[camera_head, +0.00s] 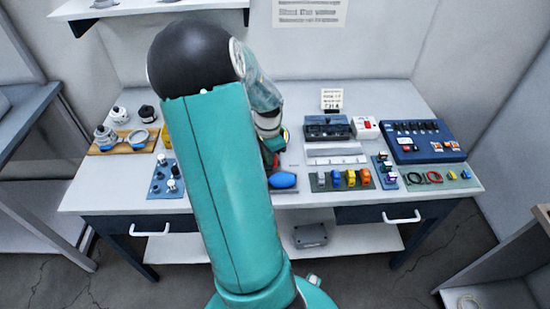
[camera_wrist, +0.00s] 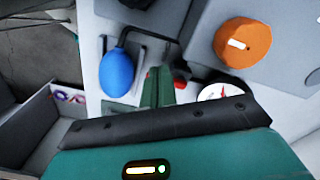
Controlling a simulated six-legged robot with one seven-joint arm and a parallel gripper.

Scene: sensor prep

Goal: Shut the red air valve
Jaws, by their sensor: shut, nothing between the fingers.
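In the wrist view, my gripper (camera_wrist: 163,76) points down at the bench with its green fingers together and nothing between them. A small red part (camera_wrist: 181,88), perhaps the red air valve, shows just right of the fingers, beside a dark fitting. The fingers and wrist hide most of it, so its position and any contact cannot be told. A round white gauge (camera_wrist: 220,92) with a red needle lies to its right, partly covered by my wrist. In the head view, my arm hides most of this spot.
A blue bulb (camera_wrist: 117,72) with a black tube lies left of the fingers; it also shows in the head view (camera_head: 283,180). An orange knob (camera_wrist: 243,42) with a white mark stands upper right. A blue switch panel (camera_head: 425,142) and coloured clips (camera_head: 351,178) occupy the bench's right side.

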